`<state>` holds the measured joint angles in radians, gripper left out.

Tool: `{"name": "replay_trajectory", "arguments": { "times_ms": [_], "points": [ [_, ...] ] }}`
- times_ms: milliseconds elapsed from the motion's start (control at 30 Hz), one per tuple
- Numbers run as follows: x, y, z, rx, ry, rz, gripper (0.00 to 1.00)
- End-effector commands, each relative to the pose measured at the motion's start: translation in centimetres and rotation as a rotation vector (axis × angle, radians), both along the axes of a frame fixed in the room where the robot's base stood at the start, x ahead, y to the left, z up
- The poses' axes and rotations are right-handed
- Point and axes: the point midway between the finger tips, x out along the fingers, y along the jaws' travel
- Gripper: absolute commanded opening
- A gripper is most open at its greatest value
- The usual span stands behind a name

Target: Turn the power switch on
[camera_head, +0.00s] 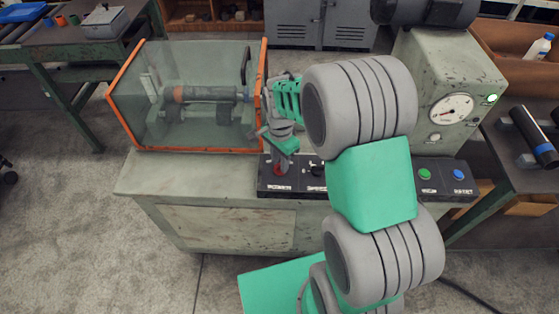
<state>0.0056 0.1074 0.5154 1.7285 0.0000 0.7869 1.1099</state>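The power switch (281,169) is a small red part at the left end of the black control panel (262,179) on the front of the machine bench. A white label, too small to read surely, sits below it. My gripper (284,150) points down at the switch, with its tips just above or touching it; I cannot tell which. The gripper is small in view and its finger gap does not show clearly. My arm comes from the lower right and covers the middle of the panel. The switch's exact position is not clear.
An orange-framed clear guard (130,95) encloses a pipe (205,93) left of my gripper. A dark speed knob (317,169) is close right of the switch. Green (424,174) and blue (458,174) buttons sit at the panel's right. A gauge (451,108) and a lit lamp (493,98) are on the housing.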

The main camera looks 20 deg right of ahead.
Motion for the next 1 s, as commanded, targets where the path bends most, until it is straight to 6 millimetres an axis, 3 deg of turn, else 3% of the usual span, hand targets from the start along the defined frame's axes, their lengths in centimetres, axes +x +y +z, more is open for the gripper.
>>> {"name": "replay_trajectory", "arguments": {
  "times_ms": [333, 700, 1000],
  "points": [
    [0.0, 0.0, 0.4, 0.000, 0.001, 0.000, 0.33],
    [0.0, 0.0, 6.9, 0.000, -0.001, 0.000, 0.33],
    [0.0, 0.0, 7.8, 0.000, 0.002, 0.000, 0.33]
  ]
}}
